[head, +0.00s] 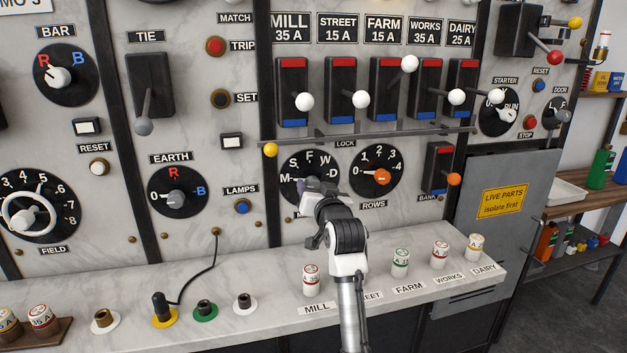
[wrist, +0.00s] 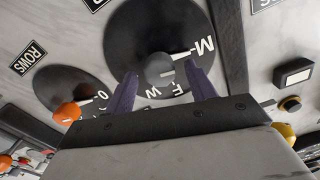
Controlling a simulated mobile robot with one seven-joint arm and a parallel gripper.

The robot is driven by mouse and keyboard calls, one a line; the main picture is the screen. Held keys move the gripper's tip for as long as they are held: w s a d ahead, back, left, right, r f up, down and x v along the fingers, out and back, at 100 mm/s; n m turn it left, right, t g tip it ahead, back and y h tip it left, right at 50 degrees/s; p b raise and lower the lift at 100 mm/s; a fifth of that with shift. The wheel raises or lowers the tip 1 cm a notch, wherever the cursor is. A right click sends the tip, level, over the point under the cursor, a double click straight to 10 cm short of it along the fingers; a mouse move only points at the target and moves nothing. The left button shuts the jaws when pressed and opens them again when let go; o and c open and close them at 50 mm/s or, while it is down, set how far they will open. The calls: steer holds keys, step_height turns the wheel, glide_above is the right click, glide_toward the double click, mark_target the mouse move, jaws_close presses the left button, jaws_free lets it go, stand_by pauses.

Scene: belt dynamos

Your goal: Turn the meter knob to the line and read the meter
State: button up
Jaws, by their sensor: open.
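The meter knob is a grey knob on a black dial (head: 308,160) lettered M, S, F, W and D, low on the marble panel. My gripper (head: 314,186) is in front of it and hides much of it in the head view. In the wrist view the knob (wrist: 158,66) lies between my two purple fingers (wrist: 161,72), which stand open on either side. I cannot tell whether they touch it. No meter face shows.
The ROWS dial (head: 377,155) with an orange knob (head: 377,177) is just right. Lever switches and a lock bar (head: 365,133) are above. A marble ledge (head: 270,312) below carries several fuses, including the MILL one (head: 310,279). A black cable (head: 205,270) hangs left.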

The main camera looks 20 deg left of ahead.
steer(key=shift+x, duration=1.25)
steer(key=shift+c, duration=0.2)
steer(key=c, duration=0.9)
